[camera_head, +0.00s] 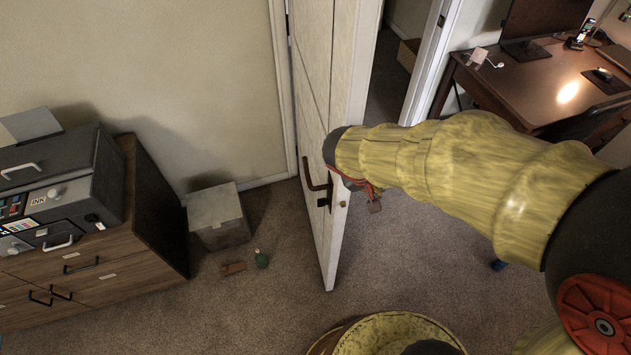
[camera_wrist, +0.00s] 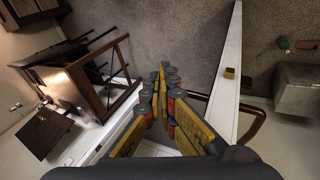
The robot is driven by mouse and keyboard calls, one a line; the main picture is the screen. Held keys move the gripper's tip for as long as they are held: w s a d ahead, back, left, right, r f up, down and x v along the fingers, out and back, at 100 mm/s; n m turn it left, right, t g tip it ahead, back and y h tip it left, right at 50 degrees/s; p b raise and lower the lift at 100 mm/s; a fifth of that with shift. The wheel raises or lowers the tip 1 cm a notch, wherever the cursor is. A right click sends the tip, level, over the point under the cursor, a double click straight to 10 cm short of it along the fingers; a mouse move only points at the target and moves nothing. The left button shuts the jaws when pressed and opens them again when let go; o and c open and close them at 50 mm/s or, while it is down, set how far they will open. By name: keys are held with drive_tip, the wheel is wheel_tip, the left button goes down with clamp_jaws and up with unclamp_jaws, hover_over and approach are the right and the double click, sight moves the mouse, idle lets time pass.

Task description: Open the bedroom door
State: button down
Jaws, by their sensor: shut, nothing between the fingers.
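The white bedroom door (camera_head: 325,95) stands partly open, its free edge swung out into the room. A dark lever handle (camera_head: 318,187) is on its left face. My gripper (camera_head: 374,205) is just right of the door's free edge, largely hidden by my arm. In the wrist view my gripper (camera_wrist: 162,68) has its fingertips together, with nothing between them. There the door (camera_wrist: 227,75) shows edge-on, right of the fingers, with a small brass latch (camera_wrist: 230,73). The dark handle (camera_wrist: 257,125) lies beyond it. Whether my gripper touches the door cannot be told.
A desk (camera_head: 540,85) with a monitor stands at the upper right, with a dark chair near it. A wooden cabinet (camera_head: 95,250) with a printer stands at the left. A grey box (camera_head: 217,218) and a small green bottle (camera_head: 261,259) are on the floor left of the door.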

drive_tip(key=s+a+f+n+t+h+b, duration=0.15)
drive_tip(key=a+n+t+h+b, duration=0.35)
drive_tip(key=a, duration=0.7)
drive_tip(key=s+a+f+n+t+h, duration=0.1)
drive_tip(key=a+f+n+t, duration=0.4)
drive_tip(key=a, duration=0.7)
drive_tip(key=w+d+r+m+t+b, duration=0.1)
drive_tip(key=w+d+r+b, duration=0.1)
drive_tip(key=w+d, duration=0.6)
drive_tip(key=shift+w+d+r+b, duration=0.2)
drive_tip(key=shift+d+b, duration=0.25)
drive_tip(key=shift+d, duration=0.25)
